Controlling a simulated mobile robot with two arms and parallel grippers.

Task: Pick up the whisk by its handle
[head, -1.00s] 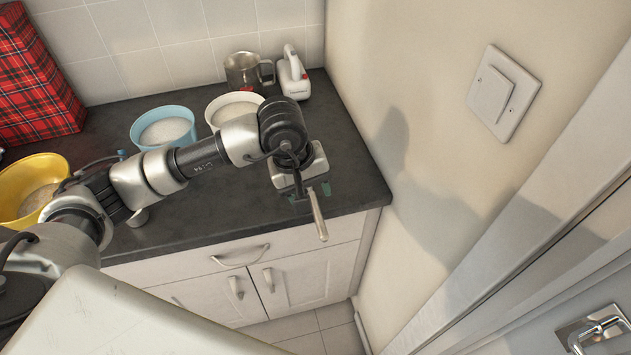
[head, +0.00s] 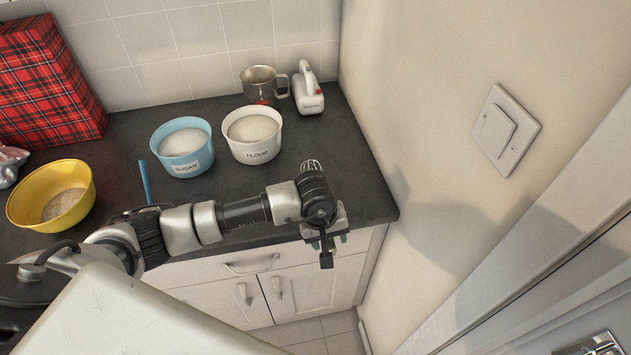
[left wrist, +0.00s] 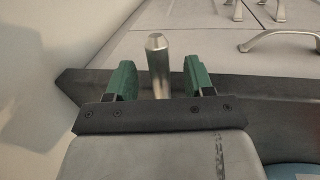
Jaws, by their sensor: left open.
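The whisk's wire end (head: 312,166) shows just behind my left wrist on the dark counter in the head view. My arm and gripper hide the rest of it there. In the left wrist view its silver handle (left wrist: 158,66) stands between the two green fingertips, with a gap on each side. My left gripper (head: 328,242) is open, at the counter's front edge near the right wall. It also shows in the left wrist view (left wrist: 160,80). My right gripper is not in view.
A flour bowl (head: 252,148), a blue sugar bowl (head: 188,163), a metal jug (head: 259,84) and a white mixer (head: 308,96) stand behind the arm. A yellow bowl (head: 38,198) and tartan box (head: 35,85) are left. A wall (head: 420,130) bounds the right.

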